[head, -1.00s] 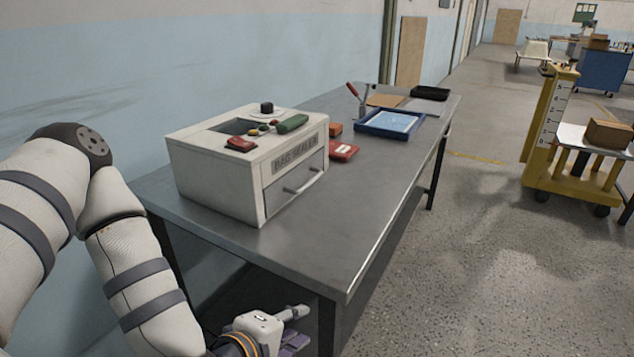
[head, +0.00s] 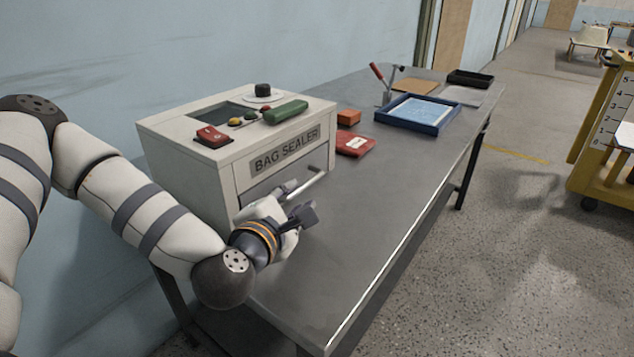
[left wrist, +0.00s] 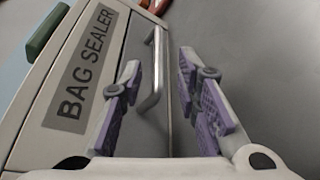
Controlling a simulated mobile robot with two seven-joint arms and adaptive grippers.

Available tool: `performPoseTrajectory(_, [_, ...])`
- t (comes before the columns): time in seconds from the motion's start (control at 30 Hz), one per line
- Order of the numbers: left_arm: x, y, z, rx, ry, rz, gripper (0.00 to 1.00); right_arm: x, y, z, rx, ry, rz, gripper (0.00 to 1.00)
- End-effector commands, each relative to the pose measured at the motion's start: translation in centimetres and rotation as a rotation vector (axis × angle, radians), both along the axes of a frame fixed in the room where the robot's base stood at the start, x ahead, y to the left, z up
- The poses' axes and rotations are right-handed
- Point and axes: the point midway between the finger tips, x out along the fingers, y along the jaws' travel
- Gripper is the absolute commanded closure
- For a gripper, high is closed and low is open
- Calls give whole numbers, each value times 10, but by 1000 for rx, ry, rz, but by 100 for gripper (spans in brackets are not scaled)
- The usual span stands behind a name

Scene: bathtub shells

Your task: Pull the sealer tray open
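The bag sealer (head: 190,165) is a white box on the grey table, with "BAG SEALER" on its front. Its sealer tray (head: 300,167) is the grey front panel below the label and looks shut. The tray has a silver bar handle (head: 318,177), also seen in the left wrist view (left wrist: 157,75). My left gripper (head: 299,200) is open in front of the tray. In the left wrist view its purple-padded fingers (left wrist: 168,95) are apart, with the handle showing between them. I see no clear contact. My right gripper is not in view.
On the sealer's top are a green bar (head: 286,112) and a red switch (head: 213,137). A red item (head: 355,145), an orange block (head: 348,117) and a blue tray (head: 448,123) lie farther along the table (head: 400,190). The table's near right part is clear.

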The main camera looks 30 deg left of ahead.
Motion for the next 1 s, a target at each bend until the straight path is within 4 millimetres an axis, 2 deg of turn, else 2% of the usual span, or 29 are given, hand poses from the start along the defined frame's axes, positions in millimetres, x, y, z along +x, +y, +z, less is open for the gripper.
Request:
performPoseTrajectory(0.1, [30,8,-4,3,-7,1,70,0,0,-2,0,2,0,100])
performPoseTrajectory(0.2, [51,13,-9,3,-5,0,70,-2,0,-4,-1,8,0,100])
performPoseTrajectory(0.4, [75,19,-13,0,-6,-2,70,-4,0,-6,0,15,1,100])
performPoseTrajectory(0.67, [77,20,-12,-1,-7,-2,70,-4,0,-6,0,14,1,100])
performPoseTrajectory(0.73, [77,20,-12,-1,-7,-2,82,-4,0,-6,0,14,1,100])
performPoseTrajectory(0.8, [77,20,-12,0,-7,-3,97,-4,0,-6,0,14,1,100])
performPoseTrajectory(0.83, [77,20,-12,0,-7,-3,100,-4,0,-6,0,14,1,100])
performPoseTrajectory(1.0, [77,20,-12,0,-7,-3,100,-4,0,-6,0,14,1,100])
